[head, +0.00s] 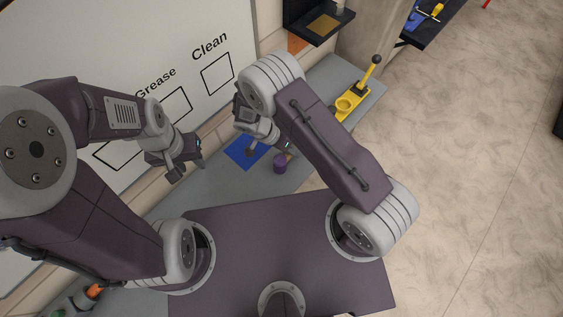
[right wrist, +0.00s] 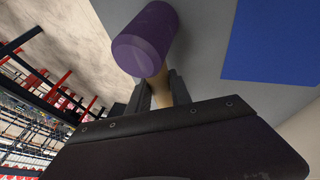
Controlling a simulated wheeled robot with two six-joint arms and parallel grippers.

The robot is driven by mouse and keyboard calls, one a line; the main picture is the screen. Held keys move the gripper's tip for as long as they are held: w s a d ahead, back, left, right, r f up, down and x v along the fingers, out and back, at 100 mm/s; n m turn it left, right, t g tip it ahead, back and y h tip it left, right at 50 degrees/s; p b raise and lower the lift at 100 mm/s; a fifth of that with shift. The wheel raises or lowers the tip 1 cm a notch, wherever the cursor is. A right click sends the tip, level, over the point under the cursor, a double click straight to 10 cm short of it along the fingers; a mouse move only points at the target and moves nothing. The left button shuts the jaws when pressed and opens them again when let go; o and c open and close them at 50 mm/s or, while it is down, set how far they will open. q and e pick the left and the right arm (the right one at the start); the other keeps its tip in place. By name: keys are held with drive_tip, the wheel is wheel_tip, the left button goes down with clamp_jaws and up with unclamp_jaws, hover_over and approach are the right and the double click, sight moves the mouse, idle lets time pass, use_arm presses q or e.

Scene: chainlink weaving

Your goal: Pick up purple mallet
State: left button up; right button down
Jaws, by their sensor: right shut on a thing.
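The purple mallet (head: 280,163) has a purple cylindrical head and a light wooden handle. In the right wrist view its head (right wrist: 145,40) sits just beyond the fingertips, over the grey bench surface. My right gripper (right wrist: 162,90) is shut on the mallet's handle. In the head view the right gripper (head: 285,148) is at the blue mat, mostly hidden behind its own arm. Whether the mallet touches the bench is hard to tell. My left gripper (head: 188,172) is empty near the whiteboard, its fingers apart.
A blue mat (head: 238,152) lies on the grey bench (head: 215,180). A yellow tool with a black-knobbed lever (head: 352,100) stands farther along the bench. A whiteboard (head: 130,70) marked "Grease" and "Clean" is on the wall. A black shelf (head: 318,30) is above the bench.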

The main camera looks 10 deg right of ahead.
drive_tip(key=shift+r, duration=0.15)
idle(0.8)
drive_tip(key=shift+r+b, duration=0.3)
drive_tip(key=shift+r, duration=0.05)
wheel_tip(320, 180, up, 3)
drive_tip(key=shift+w+f+b, duration=0.1)
drive_tip(key=shift+b, duration=0.55)
drive_tip(key=s+d+r+b, duration=0.2)
drive_tip(key=s+r, duration=0.5)
drive_tip(key=s, duration=0.4)
drive_tip(key=shift+s+d+r+b, duration=0.15)
drive_tip(key=shift+d+b, duration=0.25)
drive_tip(key=shift+d, duration=0.45)
drive_tip(key=c, duration=2.1)
unclamp_jaws()
clamp_jaws()
